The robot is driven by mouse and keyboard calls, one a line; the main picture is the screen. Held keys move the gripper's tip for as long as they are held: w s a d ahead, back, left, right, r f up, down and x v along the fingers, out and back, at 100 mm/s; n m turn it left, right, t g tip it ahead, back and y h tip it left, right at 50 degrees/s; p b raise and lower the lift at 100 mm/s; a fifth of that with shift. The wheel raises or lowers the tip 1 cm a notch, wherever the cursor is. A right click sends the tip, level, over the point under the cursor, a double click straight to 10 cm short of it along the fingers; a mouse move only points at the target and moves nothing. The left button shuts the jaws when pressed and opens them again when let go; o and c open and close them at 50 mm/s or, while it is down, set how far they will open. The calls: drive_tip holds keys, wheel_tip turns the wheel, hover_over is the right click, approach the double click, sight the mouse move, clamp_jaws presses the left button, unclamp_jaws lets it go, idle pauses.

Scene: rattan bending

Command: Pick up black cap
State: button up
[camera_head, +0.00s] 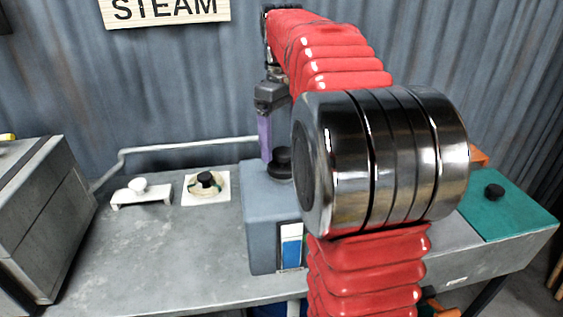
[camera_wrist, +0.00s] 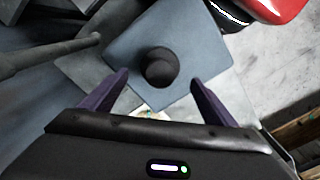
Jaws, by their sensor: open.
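A round black cap (camera_head: 281,160) sits on top of a blue-grey box-shaped container (camera_head: 262,225) on the bench. In the wrist view the cap (camera_wrist: 160,66) is a dark disc at the middle of the container's top (camera_wrist: 122,50). My gripper (camera_head: 266,158) points down close to the cap, its purple fingers at the cap's left in the head view. In the wrist view the open gripper (camera_wrist: 160,77) has one finger either side of the cap, apart from it, with nothing held. The exact height of the fingertips over the cap is hard to tell.
A white plate (camera_head: 221,187) with a black knob and a white stand (camera_head: 127,198) with a white knob are to the left. A grey metal box (camera_head: 43,225) stands at far left. A green lid (camera_head: 515,212) with a black knob is at right. A pipe (camera_head: 180,147) runs behind.

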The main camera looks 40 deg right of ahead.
sight(282, 151)
drive_tip(key=shift+f, duration=0.1)
drive_tip(key=shift+s+f, duration=0.1)
drive_tip(key=shift+f, duration=2.45)
drive_tip(key=shift+c, duration=0.5)
drive_tip(key=c, duration=1.1)
drive_tip(key=shift+r, duration=0.1)
drive_tip(key=shift+c, duration=0.2)
wheel_tip(282, 151, up, 10)
drive_tip(key=shift+f, duration=0.1)
drive_tip(key=shift+f, duration=1)
